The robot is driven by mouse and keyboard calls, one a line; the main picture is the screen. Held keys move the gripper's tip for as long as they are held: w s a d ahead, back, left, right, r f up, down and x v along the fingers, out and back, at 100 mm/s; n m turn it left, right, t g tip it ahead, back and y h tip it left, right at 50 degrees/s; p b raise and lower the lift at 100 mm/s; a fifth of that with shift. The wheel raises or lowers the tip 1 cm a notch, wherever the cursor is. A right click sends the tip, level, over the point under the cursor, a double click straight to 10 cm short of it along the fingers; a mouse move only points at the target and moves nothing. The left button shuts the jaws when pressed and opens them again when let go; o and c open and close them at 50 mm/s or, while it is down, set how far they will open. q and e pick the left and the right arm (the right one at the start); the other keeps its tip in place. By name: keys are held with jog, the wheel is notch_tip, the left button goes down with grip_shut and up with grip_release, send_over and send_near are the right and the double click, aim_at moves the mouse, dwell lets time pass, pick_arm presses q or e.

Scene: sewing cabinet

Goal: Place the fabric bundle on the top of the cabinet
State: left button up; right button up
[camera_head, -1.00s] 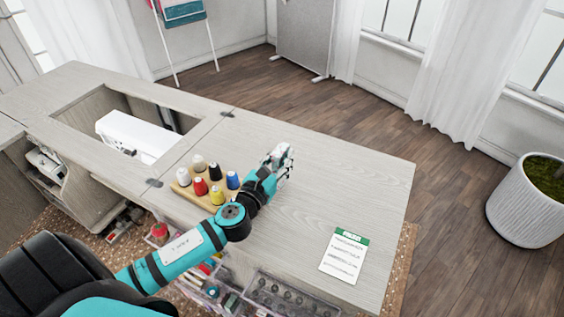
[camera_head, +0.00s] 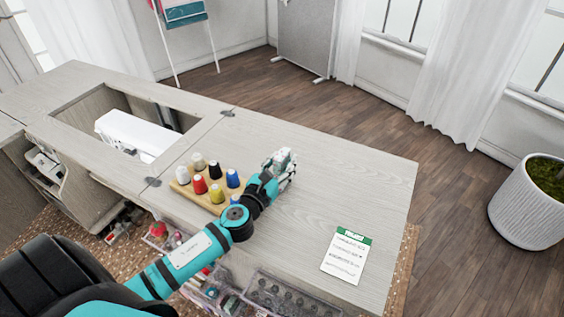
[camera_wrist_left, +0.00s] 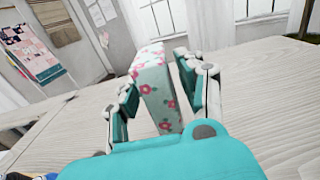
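The fabric bundle (camera_wrist_left: 158,92) is pale with pink and red flowers. In the left wrist view it stands upright and slightly tilted between the fingers of my left gripper (camera_wrist_left: 165,100). The fingers are spread on either side of it, with a narrow gap showing at its lower left. In the head view my left gripper (camera_head: 281,166) is low over the wooden cabinet top (camera_head: 350,185), right of the spools. The bundle shows there only as a small pale shape (camera_head: 285,156), partly hidden by the gripper. My right gripper is out of view.
A wooden rack of coloured thread spools (camera_head: 201,196) is close to my left gripper. A green-headed note card (camera_head: 346,255) lies near the front right corner. A white sewing machine (camera_head: 130,135) sits in the cabinet opening.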

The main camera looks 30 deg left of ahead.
pick_arm(q)
jog(key=shift+o, duration=0.5)
jog(key=shift+r, duration=0.15)
jog(key=shift+s, duration=0.2)
jog(key=s, duration=0.3)
jog(key=s+b, duration=0.1)
jog(key=s, duration=0.6)
jog(key=shift+s+d+b, duration=0.3)
jog(key=shift+s+b, duration=0.1)
jog(key=shift+s, duration=0.45)
